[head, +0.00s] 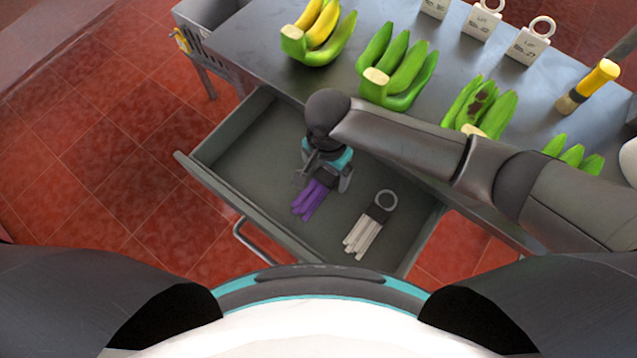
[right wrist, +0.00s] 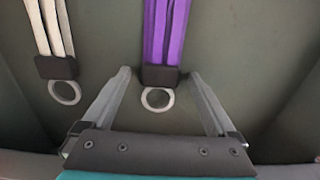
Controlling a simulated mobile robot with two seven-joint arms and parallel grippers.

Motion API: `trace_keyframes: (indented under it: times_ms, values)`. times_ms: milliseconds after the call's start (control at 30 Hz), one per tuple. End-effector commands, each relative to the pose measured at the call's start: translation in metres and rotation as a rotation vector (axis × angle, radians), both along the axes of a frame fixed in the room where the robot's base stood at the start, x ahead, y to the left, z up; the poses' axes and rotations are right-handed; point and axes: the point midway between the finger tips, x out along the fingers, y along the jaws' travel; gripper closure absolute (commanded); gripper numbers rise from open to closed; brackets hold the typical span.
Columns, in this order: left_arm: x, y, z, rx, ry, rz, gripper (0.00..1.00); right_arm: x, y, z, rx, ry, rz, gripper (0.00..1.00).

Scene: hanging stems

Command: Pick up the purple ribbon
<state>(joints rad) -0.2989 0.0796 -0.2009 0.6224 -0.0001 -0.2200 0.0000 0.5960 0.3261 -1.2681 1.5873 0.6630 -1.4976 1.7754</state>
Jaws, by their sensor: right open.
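The purple ribbon (head: 311,200) lies in the open drawer, its strands towards the drawer's front. In the right wrist view the purple ribbon (right wrist: 165,32) has a dark clasp and a pale ring at its near end. My right gripper (head: 327,178) is over the drawer, above the ribbon's clasp end, and partly hides it in the head view. In the right wrist view my right gripper (right wrist: 158,75) is open, with one finger on each side of the clasp and nothing gripped. My left gripper is not in view.
A white ribbon (head: 362,237) with a ring lies beside the purple one in the drawer (head: 235,165). Drawer walls enclose both. Several banana bunches (head: 398,75), tags (head: 527,43) and a yellow-handled brush (head: 590,85) are on the metal table (head: 262,45) behind.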

Motion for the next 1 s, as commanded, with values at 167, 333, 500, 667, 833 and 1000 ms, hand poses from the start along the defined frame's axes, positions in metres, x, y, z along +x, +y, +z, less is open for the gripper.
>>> trace_keyframes:
  times_ms: [167, 333, 500, 667, 833, 1000]
  values:
    - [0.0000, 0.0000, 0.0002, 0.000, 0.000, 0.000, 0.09, 0.0000, 0.0002, 0.0006, 0.000, 0.000, 0.000, 0.21]
    - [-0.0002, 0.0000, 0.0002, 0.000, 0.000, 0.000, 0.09, -0.0001, 0.0002, 0.0006, 0.000, 0.000, 0.000, 0.40]
    - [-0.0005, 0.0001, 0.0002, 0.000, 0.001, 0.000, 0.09, -0.0001, 0.0002, 0.0006, 0.000, 0.000, 0.000, 0.59]
    - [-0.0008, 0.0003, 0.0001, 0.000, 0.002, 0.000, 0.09, -0.0002, 0.0002, 0.0005, 0.000, 0.000, 0.000, 0.77]
    - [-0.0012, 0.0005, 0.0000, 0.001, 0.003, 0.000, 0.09, -0.0003, 0.0001, 0.0005, 0.000, 0.001, 0.000, 0.96]
    - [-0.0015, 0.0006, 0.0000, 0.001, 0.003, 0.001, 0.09, -0.0003, 0.0001, 0.0005, 0.000, 0.001, 0.000, 0.96]
